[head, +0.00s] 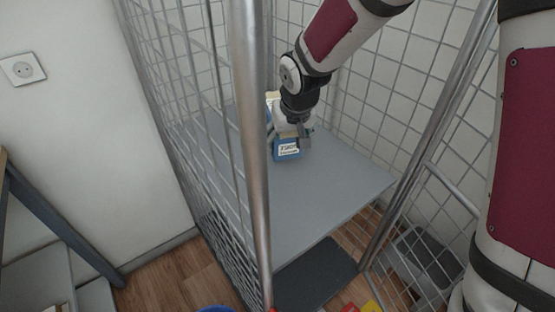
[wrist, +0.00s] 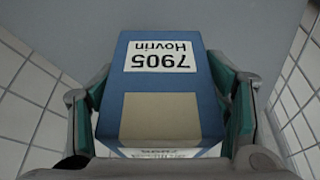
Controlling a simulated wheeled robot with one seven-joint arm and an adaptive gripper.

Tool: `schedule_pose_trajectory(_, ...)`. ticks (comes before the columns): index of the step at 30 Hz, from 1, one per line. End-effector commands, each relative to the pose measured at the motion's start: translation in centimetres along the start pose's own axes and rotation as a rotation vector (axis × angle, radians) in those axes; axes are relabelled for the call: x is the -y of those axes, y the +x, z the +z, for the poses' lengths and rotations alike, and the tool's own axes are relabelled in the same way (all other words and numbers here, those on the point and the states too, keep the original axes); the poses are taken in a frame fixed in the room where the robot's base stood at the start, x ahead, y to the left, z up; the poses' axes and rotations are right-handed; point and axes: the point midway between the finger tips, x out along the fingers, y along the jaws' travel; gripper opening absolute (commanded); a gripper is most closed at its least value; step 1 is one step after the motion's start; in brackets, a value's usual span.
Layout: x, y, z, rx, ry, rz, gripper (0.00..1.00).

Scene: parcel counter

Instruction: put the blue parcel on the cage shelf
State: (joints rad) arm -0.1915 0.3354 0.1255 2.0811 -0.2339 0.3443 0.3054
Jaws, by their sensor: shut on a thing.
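The blue parcel (head: 289,153) is at the cage shelf (head: 330,185), toward its back, in the head view. It is a box with a white label and a tan patch. In the wrist view the blue parcel (wrist: 200,110) sits between the fingers, its label reading "7905 Hovrin" upside down. My gripper (head: 292,135) points down and is shut on the parcel; in the wrist view its green-padded fingers (wrist: 168,105) flank the box on both sides. I cannot tell whether the parcel's underside touches the grey shelf.
A metal cage post (head: 255,150) stands in front of the shelf, with mesh walls (head: 375,70) around it. The front of the shelf is clear. A dark lower panel (head: 315,275) lies below. Red and yellow things (head: 370,306) show at the bottom edge.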

Motion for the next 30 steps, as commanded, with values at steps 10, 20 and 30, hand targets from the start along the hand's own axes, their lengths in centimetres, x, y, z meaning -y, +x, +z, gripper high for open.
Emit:
schedule_pose_trajectory(10,0.0,4.1,1.6,-0.002,-0.001,-0.001,0.21)
schedule_pose_trajectory(20,0.0,7.4,3.0,0.0,-0.001,0.0,0.21)
schedule_pose_trajectory(30,0.0,7.6,3.1,-0.002,0.0,-0.001,0.21)
